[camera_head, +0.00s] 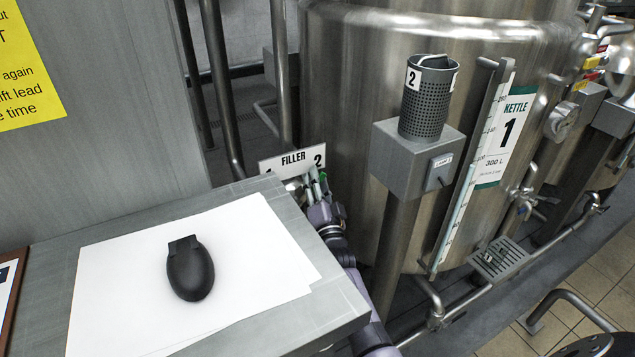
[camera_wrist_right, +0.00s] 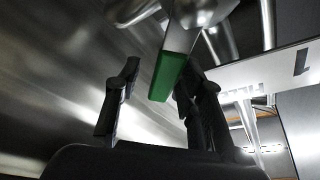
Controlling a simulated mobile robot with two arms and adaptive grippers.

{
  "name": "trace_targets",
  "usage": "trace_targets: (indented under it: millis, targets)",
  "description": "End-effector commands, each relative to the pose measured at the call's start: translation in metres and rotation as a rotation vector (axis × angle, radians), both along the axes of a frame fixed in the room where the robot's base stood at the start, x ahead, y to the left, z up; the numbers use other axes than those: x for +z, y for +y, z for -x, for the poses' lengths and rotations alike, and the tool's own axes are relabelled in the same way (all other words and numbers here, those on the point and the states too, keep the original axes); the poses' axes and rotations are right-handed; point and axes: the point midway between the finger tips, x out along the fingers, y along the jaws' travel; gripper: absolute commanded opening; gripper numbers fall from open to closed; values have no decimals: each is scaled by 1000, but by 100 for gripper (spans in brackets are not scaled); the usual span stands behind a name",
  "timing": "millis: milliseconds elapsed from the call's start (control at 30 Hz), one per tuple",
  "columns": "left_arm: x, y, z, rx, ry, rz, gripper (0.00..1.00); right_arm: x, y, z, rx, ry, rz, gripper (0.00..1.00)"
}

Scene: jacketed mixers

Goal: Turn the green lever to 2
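The green lever (camera_wrist_right: 168,76) shows in the right wrist view as a green grip on a grey metal arm. In the head view only a small green bit (camera_head: 323,177) shows, under the 2 end of the FILLER sign (camera_head: 292,161). My right gripper (camera_wrist_right: 158,90) is open, its dark fingers on either side of the green grip. The grip is nearer the right-hand finger; whether it touches is unclear. My left gripper is not in view.
A grey table (camera_head: 345,305) with white paper (camera_head: 120,260) and a black object (camera_head: 190,268) stands at the left. A steel kettle (camera_head: 350,90) rises behind the gripper. A post-mounted box (camera_head: 400,160) with a perforated cup (camera_head: 428,100) stands to the right.

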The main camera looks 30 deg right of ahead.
Motion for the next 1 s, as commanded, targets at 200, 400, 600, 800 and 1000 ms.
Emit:
trace_targets:
  millis: [200, 400, 600, 800, 1000]
  targets:
    - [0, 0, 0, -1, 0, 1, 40, 1, 0, 0, 0, -2, 3, 38]
    - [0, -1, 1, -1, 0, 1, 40, -3, 3, 10, 0, 0, 2, 38]
    - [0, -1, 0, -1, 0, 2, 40, -14, 12, 46, 0, 1, 0, 38]
    - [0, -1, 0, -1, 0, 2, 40, -25, 23, 85, 1, 2, 2, 38]
    - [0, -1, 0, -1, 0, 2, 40, -31, 28, 107, -1, 0, 2, 38]
